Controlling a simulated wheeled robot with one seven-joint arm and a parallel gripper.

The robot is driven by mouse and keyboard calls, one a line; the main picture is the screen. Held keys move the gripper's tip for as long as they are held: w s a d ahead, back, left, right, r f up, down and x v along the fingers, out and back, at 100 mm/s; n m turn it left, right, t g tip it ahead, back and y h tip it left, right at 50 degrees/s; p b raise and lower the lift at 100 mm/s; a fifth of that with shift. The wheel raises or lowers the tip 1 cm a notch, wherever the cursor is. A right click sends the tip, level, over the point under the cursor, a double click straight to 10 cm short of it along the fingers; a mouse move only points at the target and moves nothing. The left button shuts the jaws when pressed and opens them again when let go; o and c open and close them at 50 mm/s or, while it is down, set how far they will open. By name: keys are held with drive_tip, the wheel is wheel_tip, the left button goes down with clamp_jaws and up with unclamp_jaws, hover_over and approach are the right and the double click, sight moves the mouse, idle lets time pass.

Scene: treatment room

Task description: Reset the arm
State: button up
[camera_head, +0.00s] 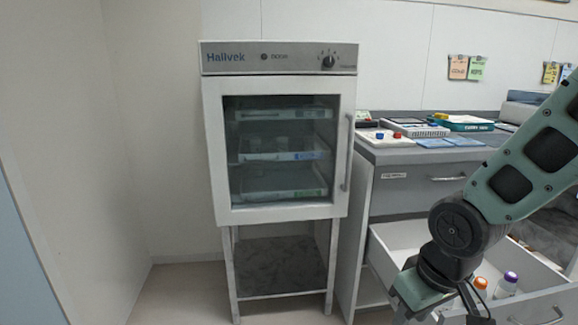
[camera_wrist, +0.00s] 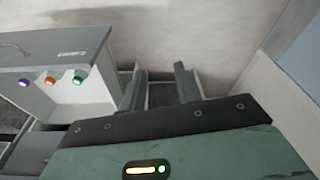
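My gripper shows in the wrist view (camera_wrist: 161,82) with its two fingers spread apart and nothing between them. In the head view my green arm comes in from the right and bends down at a dark joint, with my gripper at the bottom edge, partly cut off. It hangs in front of the open drawer (camera_head: 392,240), to the left of the bottles. I cannot tell its exact distance from the drawer.
The drawer holds an orange-capped bottle (camera_head: 480,284) and a purple-capped bottle (camera_head: 509,280); a green-capped bottle (camera_wrist: 79,77) shows in the wrist view. A glass-door Hailvek cabinet (camera_head: 280,217) stands left, shut. The counter (camera_head: 385,153) carries trays and boxes. Floor at front left is clear.

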drive_tip(key=s+a+r+n+g, duration=0.1)
drive_tip(key=s+a+r+n, duration=0.1)
drive_tip(key=s+a, duration=0.35)
drive_tip(key=s+a+r+n+g, duration=0.1)
drive_tip(key=s+a+r+n, duration=0.15)
drive_tip(key=s, duration=0.55)
wheel_tip(320, 180, up, 19)
drive_tip(key=p, duration=1.8)
drive_tip(key=shift+w+p, duration=0.35)
drive_tip(key=shift+p, duration=0.05)
drive_tip(key=shift+f+m, duration=0.1)
drive_tip(key=shift+m, duration=0.15)
